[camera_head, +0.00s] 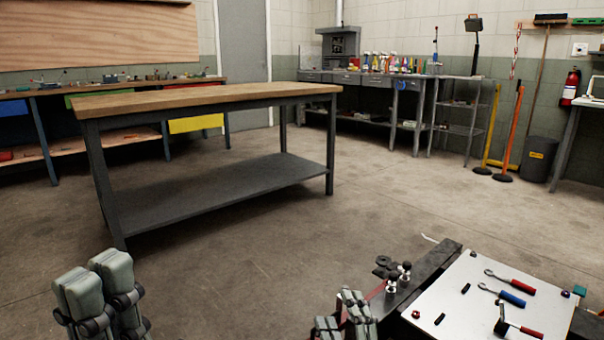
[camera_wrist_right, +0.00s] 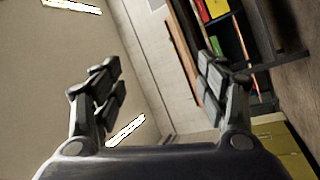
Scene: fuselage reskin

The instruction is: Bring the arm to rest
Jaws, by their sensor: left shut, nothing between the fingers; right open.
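My left gripper (camera_head: 96,282) stands upright at the bottom left of the head view. Its grey padded fingers are together and nothing is between them. My right gripper (camera_head: 342,313) is at the bottom middle of the head view, just left of a worktop with tools. In the right wrist view, the right gripper (camera_wrist_right: 158,80) has its two fingers wide apart, with nothing between them. That view looks past the fingers at a wall and shelving. Most of both arms is out of the picture.
A wooden-topped workbench (camera_head: 205,97) stands ahead. The concrete floor (camera_head: 270,255) between is clear. Shelves, stanchions and a bin (camera_head: 538,160) line the back.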

